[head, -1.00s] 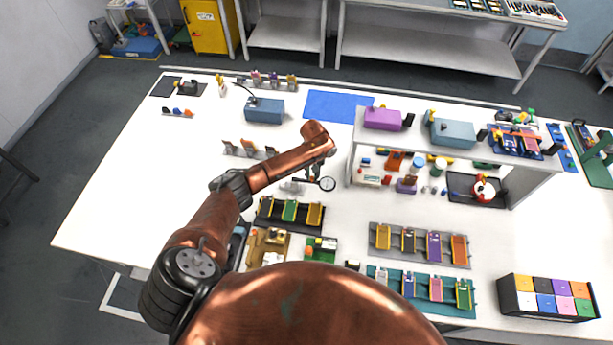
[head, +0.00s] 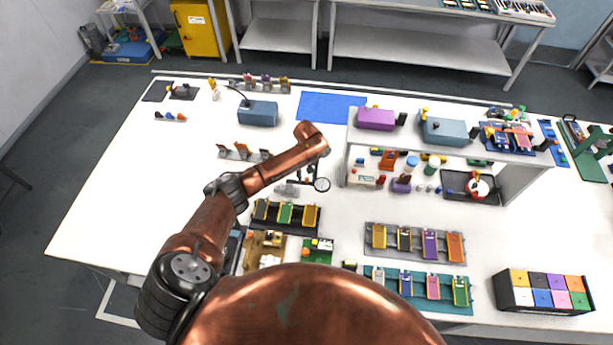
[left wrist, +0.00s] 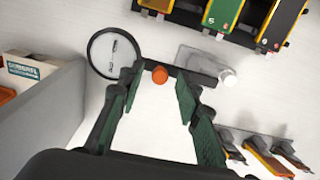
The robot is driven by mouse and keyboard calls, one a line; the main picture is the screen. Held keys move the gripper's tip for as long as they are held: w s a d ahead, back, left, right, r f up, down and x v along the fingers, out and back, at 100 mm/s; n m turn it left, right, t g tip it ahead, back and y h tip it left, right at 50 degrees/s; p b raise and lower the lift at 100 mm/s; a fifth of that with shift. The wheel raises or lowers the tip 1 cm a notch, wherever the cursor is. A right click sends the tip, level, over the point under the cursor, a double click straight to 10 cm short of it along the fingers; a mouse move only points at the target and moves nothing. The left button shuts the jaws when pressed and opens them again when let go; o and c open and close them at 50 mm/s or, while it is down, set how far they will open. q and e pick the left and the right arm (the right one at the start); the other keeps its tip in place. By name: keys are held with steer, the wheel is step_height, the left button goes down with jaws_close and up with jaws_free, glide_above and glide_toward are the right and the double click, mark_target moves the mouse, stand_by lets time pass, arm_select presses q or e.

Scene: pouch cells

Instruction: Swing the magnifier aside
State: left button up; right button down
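The magnifier's round dark-rimmed lens (head: 322,185) is just right of my left gripper (head: 304,177) in the head view. In the left wrist view the lens (left wrist: 114,54) is at upper left, with an orange knob (left wrist: 160,75) beside it on a dark bar. A pale grey base (left wrist: 205,62) with a white round part lies to the right. My left gripper (left wrist: 158,92) is open, its green-padded fingers spread with the knob between or just beyond the tips. I cannot tell whether a finger touches the magnifier. My right gripper is not in view.
A raised white shelf (head: 350,150) stands close to the right of the lens. A black rack of coloured cells (head: 286,216) lies in front, and several small upright pieces (head: 243,152) stand behind left. The table's left part (head: 130,190) is clear.

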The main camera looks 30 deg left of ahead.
mark_target(307, 178)
arm_select(q)
steer(key=shift+r, duration=0.1)
step_height(307, 178, up, 12)
stand_by(0.5)
steer(key=shift+s, duration=0.1)
